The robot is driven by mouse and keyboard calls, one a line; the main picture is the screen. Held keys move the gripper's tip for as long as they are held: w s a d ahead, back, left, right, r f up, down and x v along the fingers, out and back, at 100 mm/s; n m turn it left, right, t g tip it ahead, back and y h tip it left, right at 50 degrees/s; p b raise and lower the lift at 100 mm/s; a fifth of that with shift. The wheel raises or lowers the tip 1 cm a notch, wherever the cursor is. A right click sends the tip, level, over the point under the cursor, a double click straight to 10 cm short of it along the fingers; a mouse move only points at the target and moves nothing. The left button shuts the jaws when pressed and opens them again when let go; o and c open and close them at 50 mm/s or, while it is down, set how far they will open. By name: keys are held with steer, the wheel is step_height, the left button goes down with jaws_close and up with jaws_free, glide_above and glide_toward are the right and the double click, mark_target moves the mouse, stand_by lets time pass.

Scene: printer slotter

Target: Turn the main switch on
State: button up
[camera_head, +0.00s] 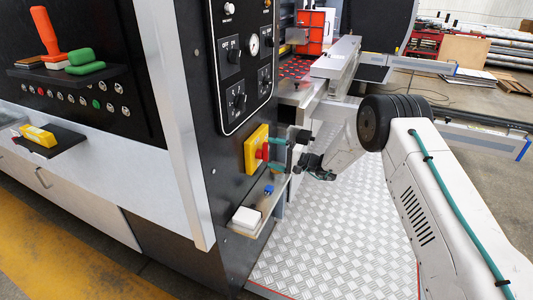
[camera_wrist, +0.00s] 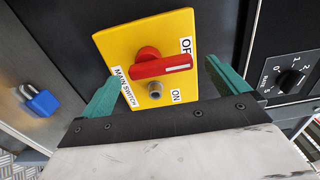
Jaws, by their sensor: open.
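The main switch is a yellow plate (camera_head: 256,148) with a red knob on the front of the black cabinet. In the wrist view the plate (camera_wrist: 118,48) carries the labels MAIN SWITCH, OFF and ON. The red knob (camera_wrist: 150,66) has a white-marked handle pointing right, its tip just below the OFF label and above ON. A grey round key cylinder (camera_wrist: 155,89) sits below the knob. My gripper (camera_wrist: 161,76) is open, with one teal finger on each side of the knob, apart from it. In the head view my gripper (camera_head: 275,153) is close in front of the plate.
A small shelf (camera_head: 268,206) below the switch holds a white box (camera_head: 247,217) and a blue padlock-like item (camera_head: 269,190). A black dial (camera_wrist: 290,77) is right of the plate in the wrist view. The metal tread floor (camera_head: 340,240) is clear.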

mark_target(268, 153)
steer(key=shift+x, duration=1.8)
steer(key=c, duration=1)
